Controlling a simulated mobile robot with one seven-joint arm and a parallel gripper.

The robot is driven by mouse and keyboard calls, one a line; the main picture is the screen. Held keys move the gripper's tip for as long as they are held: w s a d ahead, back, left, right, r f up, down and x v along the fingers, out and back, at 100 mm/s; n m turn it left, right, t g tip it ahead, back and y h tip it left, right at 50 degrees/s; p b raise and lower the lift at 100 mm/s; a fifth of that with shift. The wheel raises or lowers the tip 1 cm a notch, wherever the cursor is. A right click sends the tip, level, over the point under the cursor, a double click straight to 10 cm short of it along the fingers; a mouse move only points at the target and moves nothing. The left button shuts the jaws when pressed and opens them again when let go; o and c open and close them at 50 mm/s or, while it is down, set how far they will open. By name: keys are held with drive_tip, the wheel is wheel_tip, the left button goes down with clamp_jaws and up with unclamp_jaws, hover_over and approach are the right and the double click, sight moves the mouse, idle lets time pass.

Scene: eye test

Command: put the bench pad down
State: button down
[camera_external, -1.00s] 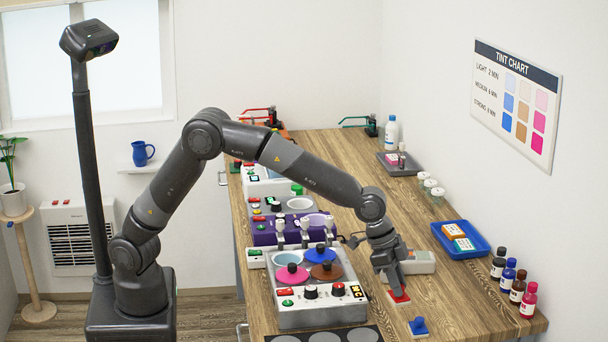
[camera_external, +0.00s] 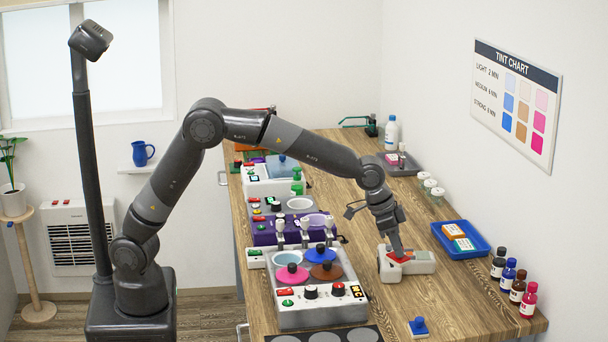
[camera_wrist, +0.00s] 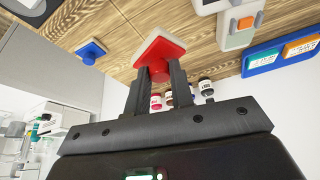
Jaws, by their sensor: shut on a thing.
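The bench pad (camera_wrist: 160,50) is a red square block with a pale layer and a round red knob. In the wrist view my gripper (camera_wrist: 157,78) is shut on that knob, one dark finger on each side.
A white device (camera_external: 423,264) with an orange key (camera_wrist: 240,34) sits beside the pad. A blue knobbed block (camera_external: 418,327) is on the wooden bench (camera_external: 450,305). A blue tray (camera_external: 470,248), bottles (camera_external: 517,287) and a control unit (camera_external: 322,316) flank clear bench at front right.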

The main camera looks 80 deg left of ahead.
drive_tip(key=w+a+n+y, duration=0.1)
drive_tip(key=w+a+n, duration=0.25)
drive_tip(key=a, duration=1.65)
drive_tip(key=shift+n, duration=0.35)
drive_tip(key=w+a+f, duration=0.1)
drive_tip(key=a+f, duration=0.1)
drive_tip(key=a, duration=0.1)
drive_tip(key=w+a+f, duration=0.1)
drive_tip(key=a+f, duration=0.1)
drive_tip(key=a, duration=0.2)
drive_tip(key=w+a+f, duration=0.1)
drive_tip(key=a+f, duration=0.1)
drive_tip(key=a, duration=0.1)
drive_tip(key=shift+w+a+f, duration=0.25)
drive_tip(key=shift+a+f, duration=0.05)
drive_tip(key=shift+a, duration=0.05)
drive_tip(key=shift+w+a+f, duration=0.1)
drive_tip(key=shift+a+f, duration=0.05)
drive_tip(key=shift+a, duration=0.05)
drive_tip(key=shift+f, duration=1.95)
drive_tip(key=shift+f, duration=0.1)
drive_tip(key=c, duration=1.3)
unclamp_jaws()
drive_tip(key=shift+o, duration=0.2)
